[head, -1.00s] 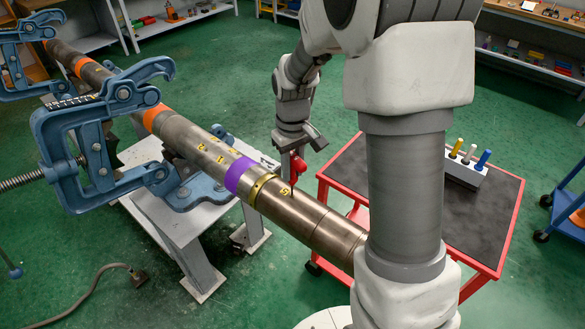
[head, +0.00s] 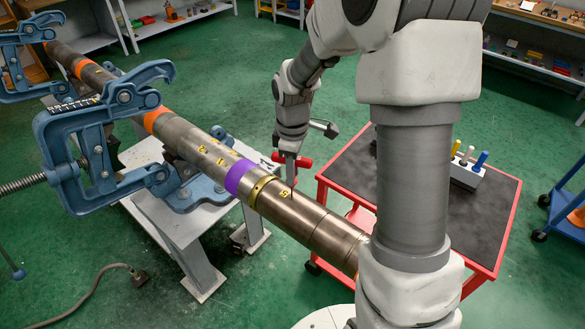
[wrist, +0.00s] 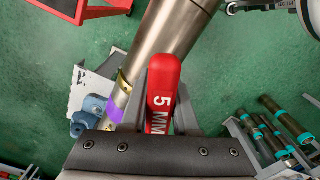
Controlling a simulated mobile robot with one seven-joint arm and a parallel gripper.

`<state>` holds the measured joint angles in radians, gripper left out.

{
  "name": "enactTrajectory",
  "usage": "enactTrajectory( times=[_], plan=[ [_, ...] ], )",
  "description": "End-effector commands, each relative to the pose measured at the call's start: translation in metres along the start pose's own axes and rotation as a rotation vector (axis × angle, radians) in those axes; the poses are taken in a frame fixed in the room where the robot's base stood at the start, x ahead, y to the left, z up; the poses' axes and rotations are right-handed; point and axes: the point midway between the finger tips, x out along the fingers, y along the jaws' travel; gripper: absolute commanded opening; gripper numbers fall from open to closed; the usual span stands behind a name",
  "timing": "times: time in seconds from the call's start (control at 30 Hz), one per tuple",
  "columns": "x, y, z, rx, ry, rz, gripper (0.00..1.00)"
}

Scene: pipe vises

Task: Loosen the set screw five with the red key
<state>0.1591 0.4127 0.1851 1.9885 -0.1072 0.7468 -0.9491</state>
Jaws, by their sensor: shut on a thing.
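My gripper (head: 289,162) is shut on the red key (head: 305,161) above the steel pipe (head: 310,220). In the wrist view the key's red handle (wrist: 163,90), marked 5 MM, sits between my gripper's fingers (wrist: 163,105). In the head view the handle lies sideways and the thin shank points down to the pipe beside the yellow label 5 (head: 284,194). Set screw five itself cannot be made out at the shank's tip, and I cannot tell how deep the tip sits.
Blue pipe vises (head: 85,150) clamp the pipe at the left, on a grey stand (head: 190,235). A red cart (head: 335,215) with a dark top carries a grey holder (head: 465,178) with yellow, white and blue keys. My arm hides part of the cart.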

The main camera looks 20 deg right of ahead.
Motion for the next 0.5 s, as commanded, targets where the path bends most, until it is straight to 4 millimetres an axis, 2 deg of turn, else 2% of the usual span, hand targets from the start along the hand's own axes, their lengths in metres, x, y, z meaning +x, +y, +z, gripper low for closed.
enactTrajectory(
  times=[0.13, 0.5],
  plan=[
    [0.0045, -0.0033, 0.0022, -0.107, -0.006, -0.013, 0.00],
    [0.0047, -0.0033, 0.0022, -0.143, -0.006, -0.013, 0.00]
  ],
)
